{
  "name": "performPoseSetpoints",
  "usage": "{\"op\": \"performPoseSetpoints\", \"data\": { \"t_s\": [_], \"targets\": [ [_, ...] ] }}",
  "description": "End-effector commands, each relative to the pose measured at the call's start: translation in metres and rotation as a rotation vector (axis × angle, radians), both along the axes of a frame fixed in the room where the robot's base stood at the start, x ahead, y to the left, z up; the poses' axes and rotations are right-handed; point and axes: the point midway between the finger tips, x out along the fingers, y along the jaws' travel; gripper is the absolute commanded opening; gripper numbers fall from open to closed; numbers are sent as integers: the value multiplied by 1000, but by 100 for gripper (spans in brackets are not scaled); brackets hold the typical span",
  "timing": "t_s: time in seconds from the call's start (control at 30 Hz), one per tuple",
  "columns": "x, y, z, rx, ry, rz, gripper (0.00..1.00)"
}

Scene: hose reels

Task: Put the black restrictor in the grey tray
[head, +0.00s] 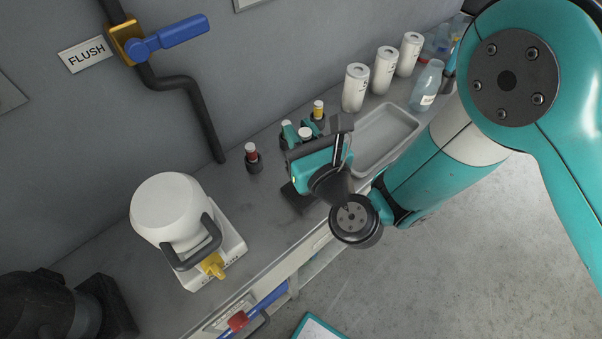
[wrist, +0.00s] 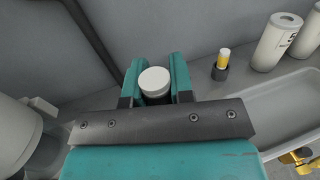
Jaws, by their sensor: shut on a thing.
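The black restrictor (head: 305,133) has a white top and a dark band below it. It also shows in the wrist view (wrist: 155,82). My gripper (head: 303,131) is shut on it, with one teal finger at each side; the fingers also show in the wrist view (wrist: 157,86). Its lower part is hidden by the gripper, so I cannot tell whether it is clear of the shelf or its holder. The grey tray (head: 386,136) lies to the right of my gripper on the shelf and looks empty where visible. Part of it shows at the right of the wrist view (wrist: 275,108).
A red-banded restrictor (head: 252,155) and a yellow-banded one (head: 318,112) stand in dark holders near my gripper. A white container (head: 172,210) stands at left. A dark pipe (head: 200,110) runs down the wall.

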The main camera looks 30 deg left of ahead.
Motion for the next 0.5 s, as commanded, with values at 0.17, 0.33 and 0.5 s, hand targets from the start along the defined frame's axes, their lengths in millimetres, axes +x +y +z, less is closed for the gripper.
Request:
{"op": "performPoseSetpoints", "data": {
  "t_s": [0.17, 0.33, 0.5],
  "targets": [
    [0, 0, -35, 0, -1, 0, 0],
    [0, 0, -49, 0, -1, -1, 0],
    [0, 0, -74, 0, -1, 0, 0]
  ]
}}
